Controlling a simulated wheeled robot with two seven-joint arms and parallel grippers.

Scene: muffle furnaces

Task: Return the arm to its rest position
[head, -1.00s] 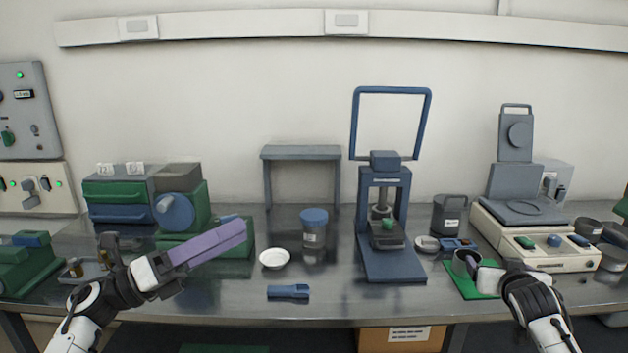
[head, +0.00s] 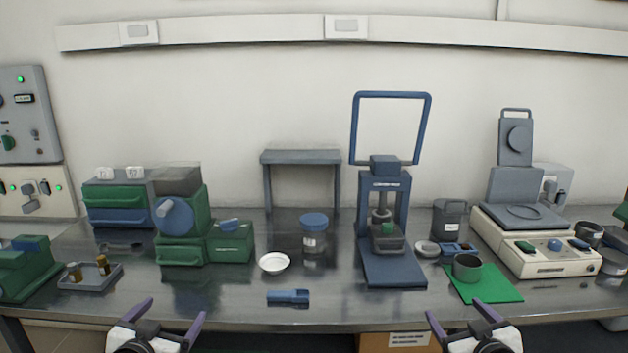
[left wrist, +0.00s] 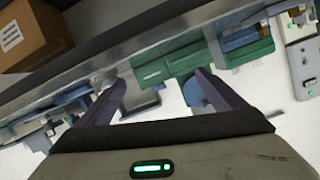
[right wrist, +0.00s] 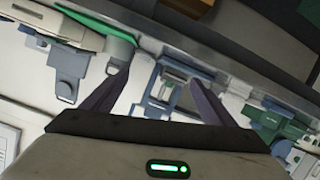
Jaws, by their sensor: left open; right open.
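My left gripper (head: 158,322) is low at the bottom left of the head view, in front of the table's front edge. Its two purple fingers are spread apart with nothing between them, and they also show in the left wrist view (left wrist: 160,98). My right gripper (head: 466,322) is at the bottom right, also in front of the table edge. Its fingers are spread and empty, as in the right wrist view (right wrist: 155,95). Both grippers are apart from everything on the table. Most of both arms is out of view below.
On the steel table (head: 350,306) stand a blue press (head: 388,225), a dark cup (head: 467,267) on a green mat (head: 497,290), a white dish (head: 274,263), a blue-lidded jar (head: 314,235), a green machine (head: 182,230) and a tray (head: 112,278). A cardboard box (head: 400,341) is below.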

